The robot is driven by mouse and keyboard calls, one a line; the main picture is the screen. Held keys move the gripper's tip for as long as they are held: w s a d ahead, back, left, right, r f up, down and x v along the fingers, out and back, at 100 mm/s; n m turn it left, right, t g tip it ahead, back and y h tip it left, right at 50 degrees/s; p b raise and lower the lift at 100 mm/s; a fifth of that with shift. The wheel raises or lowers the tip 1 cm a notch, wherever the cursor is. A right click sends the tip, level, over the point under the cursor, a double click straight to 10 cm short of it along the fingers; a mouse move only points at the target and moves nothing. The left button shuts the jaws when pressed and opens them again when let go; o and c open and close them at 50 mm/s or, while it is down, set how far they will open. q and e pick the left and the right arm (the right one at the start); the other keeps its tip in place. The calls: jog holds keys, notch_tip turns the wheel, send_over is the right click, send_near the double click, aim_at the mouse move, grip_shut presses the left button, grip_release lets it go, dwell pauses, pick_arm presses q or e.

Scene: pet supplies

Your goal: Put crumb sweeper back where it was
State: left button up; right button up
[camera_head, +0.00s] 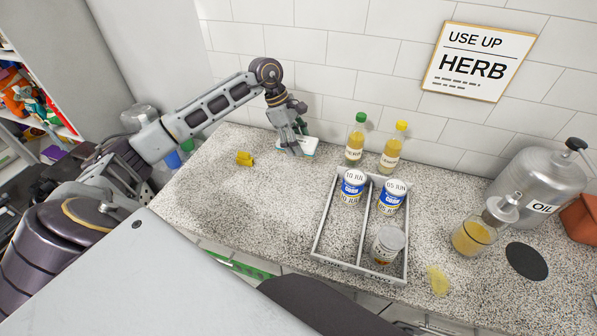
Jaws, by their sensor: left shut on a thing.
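The crumb sweeper (309,146) appears to be the small white and teal object at the back of the speckled counter, near the tiled wall. My left gripper (291,150) reaches over from the left, pointing down, and is shut on it. The fingers hide part of the sweeper, and I cannot tell whether it rests on the counter or is just above it. My right gripper is not in view.
Two bottles, one green-capped (355,143) and one yellow-capped (392,153), stand right of the gripper. A divided tray (318,235) holds two blue-labelled cans and a jar. The counter's left front (250,210) is clear.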

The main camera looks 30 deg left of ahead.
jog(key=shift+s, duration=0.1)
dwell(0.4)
pick_arm(q)
jog(key=p, duration=0.1)
send_over(302, 172)
jog(key=a, duration=0.1)
jog(key=f, duration=0.5)
jog(key=shift+s+a+f, duration=0.2)
jog(key=shift+s, duration=0.1)
jog(key=shift+f, duration=0.45)
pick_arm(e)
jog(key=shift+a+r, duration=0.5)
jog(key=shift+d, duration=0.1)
pick_arm(q)
jog(key=shift+f, duration=0.3)
jog(key=shift+f+p, duration=0.35)
jog(key=shift+f, duration=1.2)
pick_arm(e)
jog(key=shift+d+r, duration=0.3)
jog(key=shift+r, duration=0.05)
